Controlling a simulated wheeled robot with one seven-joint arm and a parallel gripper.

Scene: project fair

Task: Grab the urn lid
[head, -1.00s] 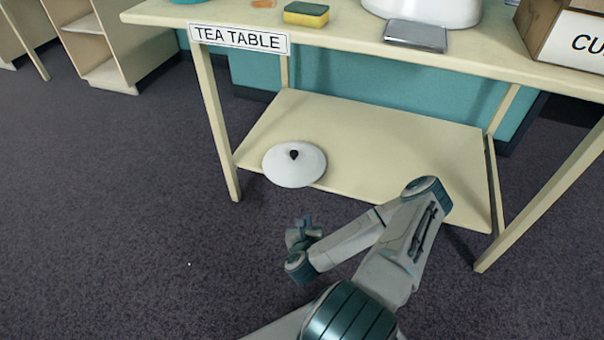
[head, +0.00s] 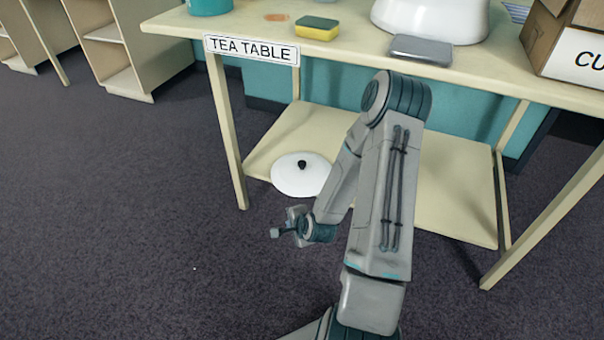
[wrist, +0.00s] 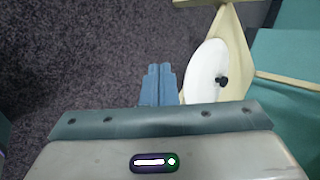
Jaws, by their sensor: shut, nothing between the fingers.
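The urn lid (head: 301,176) is a white round disc with a small black knob on top. It lies knob up on the lower shelf (head: 440,205) of the tea table, at the shelf's left front corner. It also shows in the wrist view (wrist: 206,72), right of the fingers. My gripper (head: 276,232) is shut and empty, in front of the lid and apart from it, over the carpet in the head view. Its closed blue fingers (wrist: 158,82) show in the wrist view. My arm hides part of the shelf and the lid's right edge.
The tea table's top (head: 480,62) overhangs the shelf, with its front left leg (head: 230,150) beside the lid. On top are a sponge (head: 316,28), a grey flat case (head: 421,49), a white rounded vessel (head: 440,18) and a cardboard box (head: 565,40). Carpet at left is clear.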

